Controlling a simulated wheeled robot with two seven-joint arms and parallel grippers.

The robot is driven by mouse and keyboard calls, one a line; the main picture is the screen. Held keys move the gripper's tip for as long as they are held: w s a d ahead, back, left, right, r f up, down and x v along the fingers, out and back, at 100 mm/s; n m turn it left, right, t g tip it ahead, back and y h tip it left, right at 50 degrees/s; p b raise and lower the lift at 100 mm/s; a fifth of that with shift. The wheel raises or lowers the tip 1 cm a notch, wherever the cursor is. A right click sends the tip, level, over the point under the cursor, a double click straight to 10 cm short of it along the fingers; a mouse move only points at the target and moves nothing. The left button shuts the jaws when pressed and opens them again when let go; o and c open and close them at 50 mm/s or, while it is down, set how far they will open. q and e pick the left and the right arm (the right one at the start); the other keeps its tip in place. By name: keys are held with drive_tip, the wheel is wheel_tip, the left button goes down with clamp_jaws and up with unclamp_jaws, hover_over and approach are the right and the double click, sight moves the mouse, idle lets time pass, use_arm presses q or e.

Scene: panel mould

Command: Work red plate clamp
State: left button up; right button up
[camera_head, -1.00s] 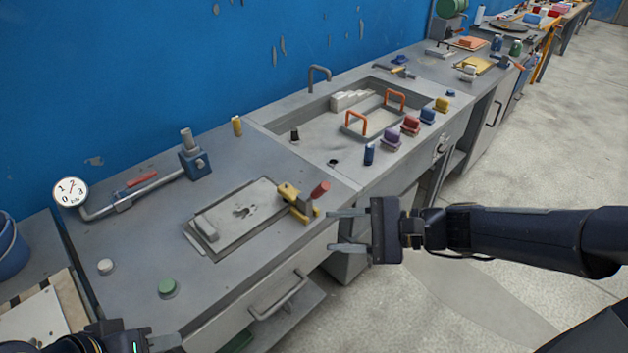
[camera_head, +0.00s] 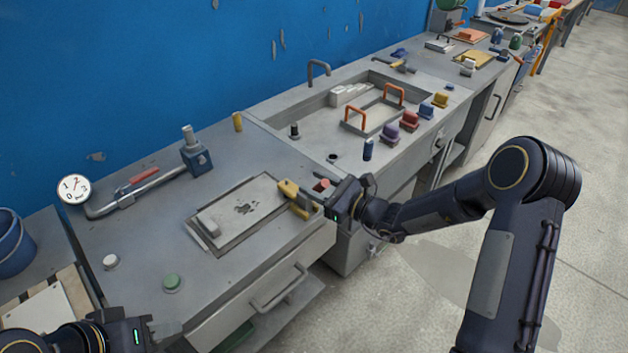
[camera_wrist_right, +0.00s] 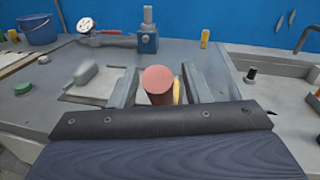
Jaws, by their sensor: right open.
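The plate clamp has a yellow body (camera_head: 291,192) at the right end of the mould plate (camera_head: 243,207) and a red handle (camera_head: 322,184) pointing toward my right gripper. My right gripper (camera_head: 326,193) is at the clamp and hides part of it in the head view. In the right wrist view, the round end of the red handle (camera_wrist_right: 158,80) stands between the two open fingers of the right gripper (camera_wrist_right: 160,88), with no clear contact. A bit of yellow shows behind it. My left gripper (camera_head: 160,331) is at the lower left, away from the clamp, its opening unclear.
A pressure gauge (camera_head: 74,189), a pipe with a red lever (camera_head: 144,175) and a blue valve block (camera_head: 196,160) stand behind the plate. A green button (camera_head: 173,283) is at the front left. A sink basin (camera_head: 266,118) lies to the right.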

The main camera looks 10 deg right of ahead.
drive_tip(key=shift+w+a, duration=0.25)
drive_tip(key=shift+a, duration=0.1)
clamp_jaws()
drive_tip(key=shift+w+r, duration=0.1)
drive_tip(key=shift+w, duration=0.05)
idle(0.3)
unclamp_jaws()
drive_tip(key=shift+a, duration=0.1)
